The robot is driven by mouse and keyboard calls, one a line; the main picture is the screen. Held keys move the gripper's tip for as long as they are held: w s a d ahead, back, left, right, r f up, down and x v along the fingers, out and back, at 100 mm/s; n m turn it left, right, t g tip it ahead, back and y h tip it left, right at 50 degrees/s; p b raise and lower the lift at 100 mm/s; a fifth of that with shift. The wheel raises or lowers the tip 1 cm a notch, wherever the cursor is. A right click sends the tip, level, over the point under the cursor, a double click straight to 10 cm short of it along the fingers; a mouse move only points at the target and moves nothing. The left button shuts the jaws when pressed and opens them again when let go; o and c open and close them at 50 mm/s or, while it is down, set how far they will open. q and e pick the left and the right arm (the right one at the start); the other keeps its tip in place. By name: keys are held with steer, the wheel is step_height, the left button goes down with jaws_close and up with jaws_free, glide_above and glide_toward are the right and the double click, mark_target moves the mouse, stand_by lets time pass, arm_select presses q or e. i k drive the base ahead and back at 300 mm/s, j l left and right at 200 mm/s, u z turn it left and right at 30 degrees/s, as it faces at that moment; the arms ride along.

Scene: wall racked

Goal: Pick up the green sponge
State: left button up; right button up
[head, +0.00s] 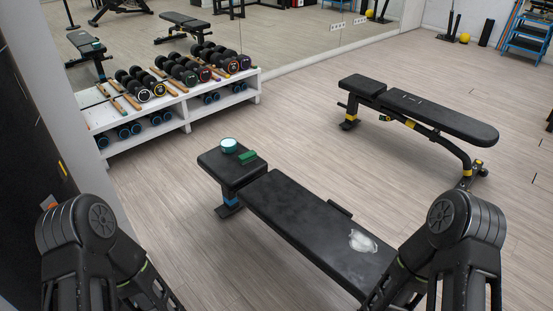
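The green sponge (248,158) lies on the seat pad at the far end of the near black bench (300,215). A round container with a pale lid and a teal side (229,145) stands just left of the sponge, close to it. My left arm comes in at the lower left and my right arm at the lower right. Both are well short of the sponge. Neither gripper's fingers show in the head view. The sponge is in full view with nothing in front of it.
A whitish patch (362,241) lies on the near bench's long pad. A second black bench (430,112) stands at the right. A white rack (187,109) with several dumbbells stands along the mirror (290,35). The wooden floor (325,150) between the benches is clear.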

mark_target(248, 157)
steer(key=i+j+z, duration=0.1)
steer(key=j+z, duration=0.15)
steer(key=z, duration=0.25)
steer(key=j+z, duration=0.25)
steer(key=z, duration=0.25)
steer(key=j+z, duration=0.3)
steer(key=z, duration=0.2)
steer(key=j+z, duration=0.3)
steer(key=z, duration=0.15)
steer(key=i+j+z, duration=0.1)
steer(key=j+z, duration=0.9)
steer(key=j, duration=1.4)
steer(key=j+u, duration=0.1)
steer(key=u, duration=0.95)
steer(key=i+j+u, duration=0.1)
steer(key=u, duration=0.4)
steer(key=j+u, duration=0.1)
steer(key=u, duration=0.45)
steer(key=i+u, duration=0.1)
steer(key=u, duration=0.9)
steer(key=i+u, duration=0.1)
steer(key=u, duration=0.45)
steer(key=l+u, duration=0.1)
steer(key=u, duration=0.4)
steer(key=l, duration=0.3)
steer(key=i, duration=0.05)
